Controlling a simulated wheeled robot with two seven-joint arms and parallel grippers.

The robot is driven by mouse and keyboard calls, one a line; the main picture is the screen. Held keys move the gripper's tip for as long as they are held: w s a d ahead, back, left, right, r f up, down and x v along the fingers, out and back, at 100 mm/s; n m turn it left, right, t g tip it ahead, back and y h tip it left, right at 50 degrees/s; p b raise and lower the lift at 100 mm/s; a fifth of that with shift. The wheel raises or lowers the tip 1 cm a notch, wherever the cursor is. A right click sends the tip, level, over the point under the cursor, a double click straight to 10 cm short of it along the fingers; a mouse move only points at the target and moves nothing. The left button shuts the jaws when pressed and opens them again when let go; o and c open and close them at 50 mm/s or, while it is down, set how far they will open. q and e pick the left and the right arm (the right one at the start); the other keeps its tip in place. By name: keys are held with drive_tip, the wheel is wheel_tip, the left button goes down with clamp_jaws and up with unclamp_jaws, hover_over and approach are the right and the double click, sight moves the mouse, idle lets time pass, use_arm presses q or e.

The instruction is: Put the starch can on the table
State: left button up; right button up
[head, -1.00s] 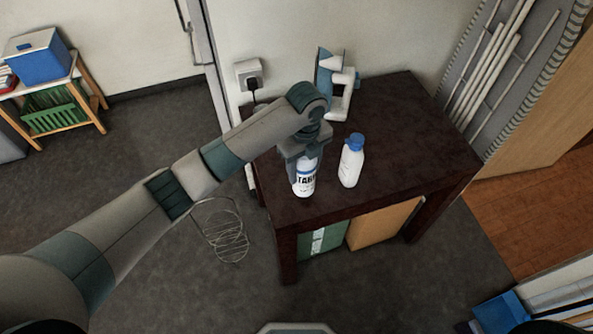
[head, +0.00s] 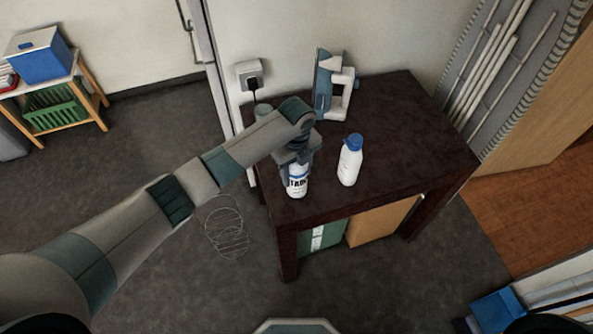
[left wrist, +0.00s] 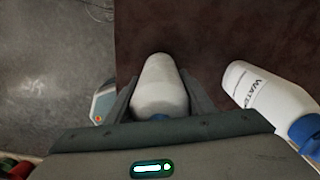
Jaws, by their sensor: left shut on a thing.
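The starch can (head: 297,186) is white with dark lettering and a blue band. It is upright at the left part of the dark table (head: 400,130). My left gripper (head: 297,166) is shut on its upper part from above. In the left wrist view the can (left wrist: 160,85) sits between the two fingers (left wrist: 160,100). Its base looks at or very near the table top; I cannot tell whether it touches. My right gripper is not in view.
A white bottle with a blue cap (head: 350,162) stands just right of the can. An iron (head: 333,85) stands at the table's back edge, near a wall socket (head: 249,74). The table's right half is clear. Boxes (head: 380,221) sit beneath the table.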

use_arm(q)
drive_tip(key=shift+f, duration=0.15)
drive_tip(key=shift+f, duration=0.1)
drive_tip(key=o, duration=1.4)
drive_tip(key=shift+f, duration=0.1)
wheel_tip(320, 180, up, 12)
drive_tip(key=b, duration=0.2)
drive_tip(key=shift+b, duration=0.35)
